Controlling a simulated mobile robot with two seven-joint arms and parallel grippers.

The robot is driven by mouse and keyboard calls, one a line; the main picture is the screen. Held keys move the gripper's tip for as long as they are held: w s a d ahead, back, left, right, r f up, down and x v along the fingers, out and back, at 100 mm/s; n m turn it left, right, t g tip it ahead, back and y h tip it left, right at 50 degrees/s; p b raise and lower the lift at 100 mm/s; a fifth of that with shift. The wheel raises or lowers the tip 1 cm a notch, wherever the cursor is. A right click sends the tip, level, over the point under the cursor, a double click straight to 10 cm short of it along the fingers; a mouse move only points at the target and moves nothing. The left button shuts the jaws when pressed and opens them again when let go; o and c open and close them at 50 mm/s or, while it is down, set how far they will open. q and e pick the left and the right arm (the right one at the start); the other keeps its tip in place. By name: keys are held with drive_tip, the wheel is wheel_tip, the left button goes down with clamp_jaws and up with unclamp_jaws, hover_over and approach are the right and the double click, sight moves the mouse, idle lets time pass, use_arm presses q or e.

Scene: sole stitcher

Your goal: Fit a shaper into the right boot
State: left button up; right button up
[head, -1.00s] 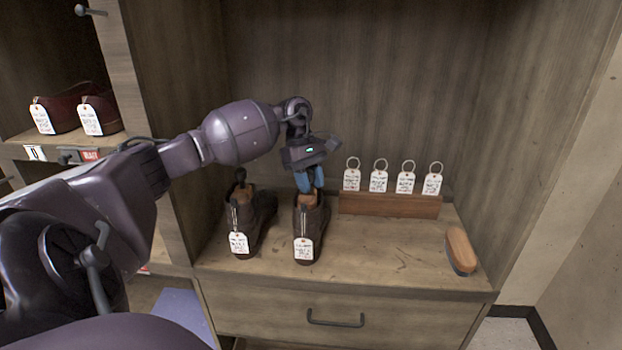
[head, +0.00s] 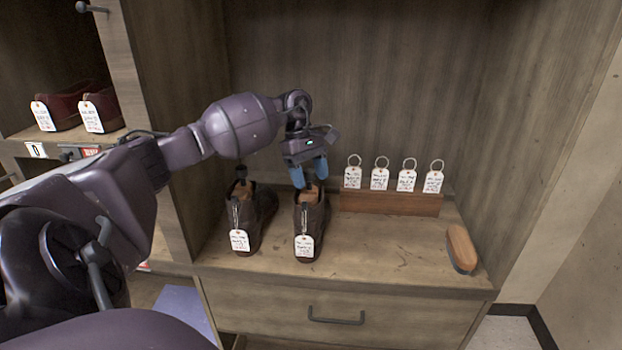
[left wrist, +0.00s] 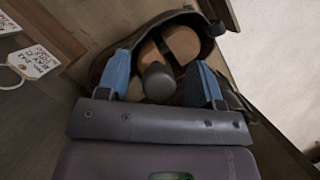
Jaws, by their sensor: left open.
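Two dark brown boots with white tags stand side by side on the shelf. The right boot (head: 311,222) has a wooden shaper (head: 307,196) sitting in its opening. In the left wrist view the shaper (left wrist: 181,44) shows inside the boot's collar, with a dark rounded knob (left wrist: 158,82) towards me. My left gripper (head: 311,179) is open just above the right boot. Its blue fingers stand apart on either side of the knob, with nothing gripped. The left boot (head: 249,225) also holds a wooden shaper with a dark knob (head: 241,172). My right gripper is not in view.
A wooden rack (head: 390,203) with several ring tags stands behind and right of the boots. A brush (head: 461,248) lies at the shelf's right end. The shelf between is clear. A drawer (head: 340,309) lies below, and red shoes (head: 98,108) stand on the left shelf.

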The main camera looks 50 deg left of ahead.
use_arm(q)
drive_tip(key=v, duration=0.9)
drive_tip(key=shift+r, duration=0.35)
drive_tip(key=shift+f, duration=0.1)
